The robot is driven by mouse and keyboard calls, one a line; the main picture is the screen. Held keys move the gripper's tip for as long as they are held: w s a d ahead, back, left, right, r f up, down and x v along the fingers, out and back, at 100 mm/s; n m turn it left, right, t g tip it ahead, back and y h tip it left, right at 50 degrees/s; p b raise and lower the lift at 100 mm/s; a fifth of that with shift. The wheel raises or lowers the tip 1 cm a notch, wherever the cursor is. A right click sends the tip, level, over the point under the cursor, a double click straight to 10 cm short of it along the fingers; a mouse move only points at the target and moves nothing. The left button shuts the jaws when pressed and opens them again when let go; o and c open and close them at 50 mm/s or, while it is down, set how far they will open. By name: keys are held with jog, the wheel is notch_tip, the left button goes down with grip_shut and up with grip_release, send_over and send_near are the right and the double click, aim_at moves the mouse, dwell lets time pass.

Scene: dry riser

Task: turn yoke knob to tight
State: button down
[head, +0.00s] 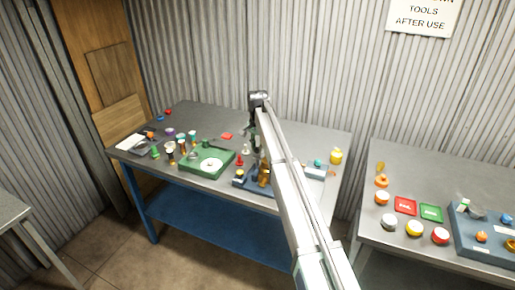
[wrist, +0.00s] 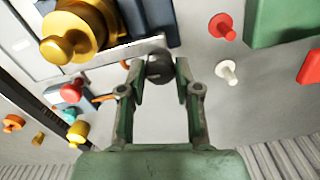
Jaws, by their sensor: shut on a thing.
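A dark round knob (wrist: 160,64), which I take to be the yoke knob, sits between my fingertips in the wrist view. My gripper (wrist: 161,74) is shut on it, with one finger on each side. The knob is at the edge of a dark blue base (wrist: 151,18), near a brass fitting (wrist: 76,30) with a rounded end. In the head view the brass fitting (head: 264,174) stands on the blue base (head: 240,182), partly behind my arm. My gripper is mostly hidden there, and I see no mark showing the knob's turn.
A green tray (head: 207,161) lies left of the blue base on the grey bench (head: 310,137). Small red (wrist: 222,27) and white (wrist: 228,72) pieces stand close to my gripper. A yellow-topped jar (head: 336,157) is at the bench's right. A second bench (head: 400,165) stands further right.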

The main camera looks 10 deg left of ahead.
aim_at(257, 148)
jog(key=shift+m, duration=0.5)
jog(key=c, duration=0.8)
grip_release()
notch_tip(257, 148, up, 12)
